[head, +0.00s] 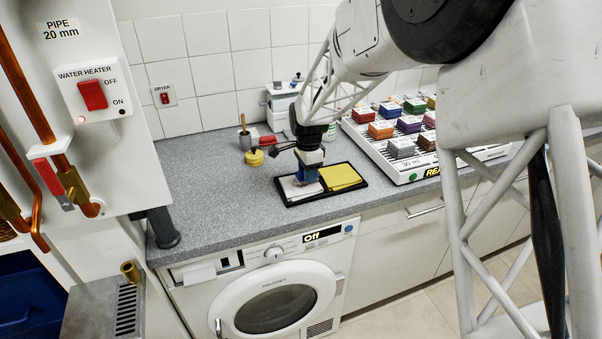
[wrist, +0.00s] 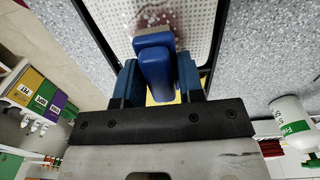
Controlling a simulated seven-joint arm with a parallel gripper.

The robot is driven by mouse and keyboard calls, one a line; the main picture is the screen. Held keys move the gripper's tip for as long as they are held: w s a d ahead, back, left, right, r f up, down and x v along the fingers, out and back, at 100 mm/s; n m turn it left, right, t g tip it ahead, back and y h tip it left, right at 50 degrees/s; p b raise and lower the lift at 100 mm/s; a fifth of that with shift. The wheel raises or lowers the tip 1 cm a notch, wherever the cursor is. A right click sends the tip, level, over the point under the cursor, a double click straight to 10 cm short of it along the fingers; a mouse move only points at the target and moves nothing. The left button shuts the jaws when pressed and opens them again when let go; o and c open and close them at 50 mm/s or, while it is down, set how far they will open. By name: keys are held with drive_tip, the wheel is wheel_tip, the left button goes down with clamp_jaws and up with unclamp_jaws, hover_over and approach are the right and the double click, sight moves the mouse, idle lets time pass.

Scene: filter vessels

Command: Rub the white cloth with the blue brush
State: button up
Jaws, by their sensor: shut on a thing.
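The white cloth (head: 291,190) lies on the left half of a black tray (head: 319,196) on the grey worktop. In the wrist view the cloth (wrist: 203,22) looks dotted and bears a dark reddish stain near the brush. My gripper (head: 308,165) is over the cloth, pointing down. It is shut on the blue brush (wrist: 157,68), whose pale bristles (wrist: 153,39) are at the cloth beside the stain. I cannot tell whether the bristles touch the cloth. The brush (head: 306,176) is partly hidden by the gripper in the head view.
A yellow cloth (head: 340,177) lies on the tray's right half. A yellow-and-black item (head: 254,157) and a mortar-like cup (head: 247,138) stand behind left. A white rack (head: 436,164) of coloured boxes is at right. Worktop left of the tray is clear.

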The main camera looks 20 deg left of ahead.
sight(298, 172)
drive_tip(key=shift+w+d, duration=0.2)
drive_tip(key=shift+w+d+f, duration=0.1)
drive_tip(key=shift+w+d, duration=0.05)
drive_tip(key=shift+d, duration=0.05)
drive_tip(key=shift+w+d, duration=0.1)
drive_tip(key=shift+w, duration=0.05)
drive_tip(key=shift+s+a+r, duration=0.2)
drive_tip(key=shift+a+r, duration=0.05)
drive_tip(key=shift+s+a+f, duration=0.25)
drive_tip(key=shift+s+a, duration=0.15)
drive_tip(key=shift+s, duration=0.1)
drive_tip(key=shift+s+a+r, duration=0.2)
drive_tip(key=shift+s+a, duration=0.7)
drive_tip(key=shift+a, duration=0.05)
drive_tip(key=shift+s+a+f, duration=0.2)
drive_tip(key=shift+s+a, duration=0.1)
drive_tip(key=shift+s+a+r, duration=0.1)
drive_tip(key=shift+s+a, duration=0.65)
drive_tip(key=shift+s, duration=0.05)
wheel_tip(298, 172, up, 8)
